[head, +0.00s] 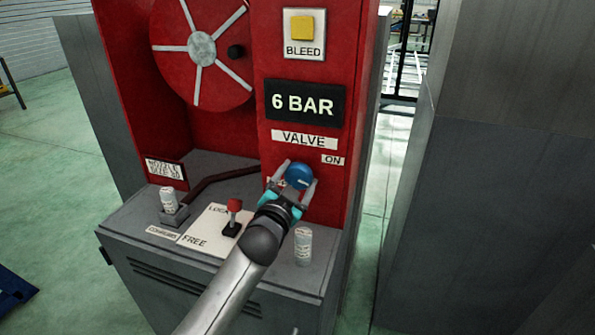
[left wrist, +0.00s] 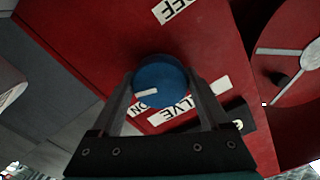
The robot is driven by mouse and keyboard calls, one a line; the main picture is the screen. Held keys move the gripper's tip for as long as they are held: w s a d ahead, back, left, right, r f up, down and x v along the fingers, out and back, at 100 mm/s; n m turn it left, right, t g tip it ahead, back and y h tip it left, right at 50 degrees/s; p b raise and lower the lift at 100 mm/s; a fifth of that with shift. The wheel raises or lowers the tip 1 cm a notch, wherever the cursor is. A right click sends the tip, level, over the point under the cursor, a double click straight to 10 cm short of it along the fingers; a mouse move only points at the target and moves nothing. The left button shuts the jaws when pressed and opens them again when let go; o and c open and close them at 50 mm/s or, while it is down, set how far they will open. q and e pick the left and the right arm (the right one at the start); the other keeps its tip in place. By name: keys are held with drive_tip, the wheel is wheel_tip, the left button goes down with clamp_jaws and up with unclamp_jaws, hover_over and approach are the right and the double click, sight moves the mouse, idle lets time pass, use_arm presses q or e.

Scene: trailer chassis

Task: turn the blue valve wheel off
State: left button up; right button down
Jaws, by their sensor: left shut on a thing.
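The blue valve wheel (head: 299,175) is on the red panel below the VALVE label (head: 305,140), with the ON label (head: 333,159) at its upper right. My left gripper (head: 291,178) is at the wheel with a finger on each side of it, shut on it. In the left wrist view the wheel (left wrist: 160,82) sits between the two fingers (left wrist: 160,92), and a white pointer mark shows on its face. In that view the mark points left in the picture, and an OFF label (left wrist: 178,9) lies beyond the wheel. My right gripper is not in view.
A display (head: 305,102) reads 6 BAR, below a yellow BLEED button (head: 302,28). A red hose reel (head: 202,48) is at upper left. A red-knobbed lever (head: 233,212) and white canisters (head: 303,246) stand on the grey cabinet top close to my left arm.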

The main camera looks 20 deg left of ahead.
use_arm(q)
drive_tip(key=m+p, duration=0.1)
drive_tip(key=m, duration=0.4)
drive_tip(key=shift+m+p, duration=0.35)
drive_tip(key=shift+m, duration=0.05)
drive_tip(key=m+p, duration=0.1)
drive_tip(key=m, duration=0.5)
drive_tip(key=m+p, duration=0.1)
drive_tip(key=m, duration=0.5)
drive_tip(key=shift+m, duration=0.3)
drive_tip(key=m+p, duration=0.1)
drive_tip(key=m, duration=0.5)
drive_tip(key=shift+p, duration=0.3)
drive_tip(key=o, duration=1.2)
drive_tip(key=shift+o, duration=0.2)
